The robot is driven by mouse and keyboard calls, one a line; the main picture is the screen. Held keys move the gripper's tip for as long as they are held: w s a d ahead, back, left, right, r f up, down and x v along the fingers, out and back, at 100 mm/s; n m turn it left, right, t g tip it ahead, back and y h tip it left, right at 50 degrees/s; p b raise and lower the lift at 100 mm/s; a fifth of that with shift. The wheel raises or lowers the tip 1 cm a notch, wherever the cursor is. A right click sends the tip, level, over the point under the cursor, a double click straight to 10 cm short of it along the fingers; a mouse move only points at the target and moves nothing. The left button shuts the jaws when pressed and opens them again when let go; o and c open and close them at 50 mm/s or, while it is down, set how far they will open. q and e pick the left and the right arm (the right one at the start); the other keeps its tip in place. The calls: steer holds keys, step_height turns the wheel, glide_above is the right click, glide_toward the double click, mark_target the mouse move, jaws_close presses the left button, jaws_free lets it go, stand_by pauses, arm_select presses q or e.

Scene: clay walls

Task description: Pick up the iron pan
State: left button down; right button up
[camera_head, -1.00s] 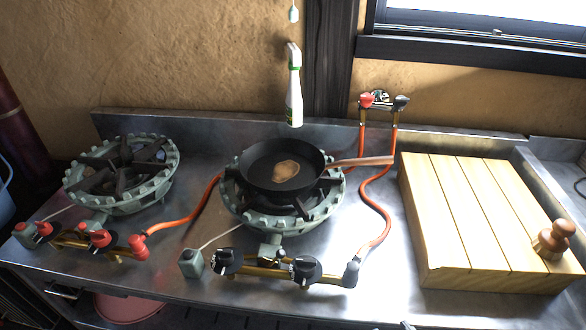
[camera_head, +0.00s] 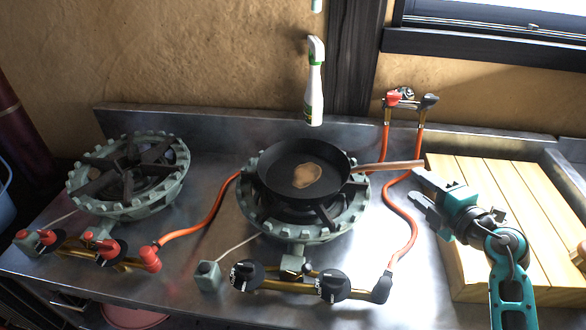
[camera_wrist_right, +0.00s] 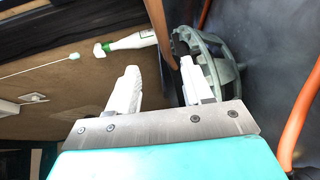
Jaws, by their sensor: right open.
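The black iron pan (camera_head: 285,160) sits on the right-hand gas burner (camera_head: 250,215), with a brown patch of food inside. Its wooden handle (camera_head: 392,166) points right, toward the wooden board. My right gripper (camera_head: 418,186) is open and empty, just right of and below the handle's end, apart from it in the head view. In the right wrist view the open fingers (camera_wrist_right: 160,85) show with the handle (camera_wrist_right: 158,32) ahead of them. The burner (camera_wrist_right: 215,65) is also ahead there. My left gripper is not in view.
A second burner (camera_head: 130,175) stands on the left. Orange hoses (camera_head: 402,215) run over the metal counter. A wooden board (camera_head: 480,270) lies at right, under my right arm. A spray bottle (camera_head: 315,85) hangs in front of the back wall.

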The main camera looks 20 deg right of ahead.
mark_target(392, 166)
steer(key=shift+g, duration=0.3)
steer(key=b+x, duration=0.1)
steer(key=x, duration=1.2)
steer(key=shift+w+d+f, duration=0.1)
steer(key=shift+d, duration=0.1)
steer(key=shift+c, duration=0.4)
jaws_close()
stand_by(0.3)
steer(key=shift+r, duration=0.2)
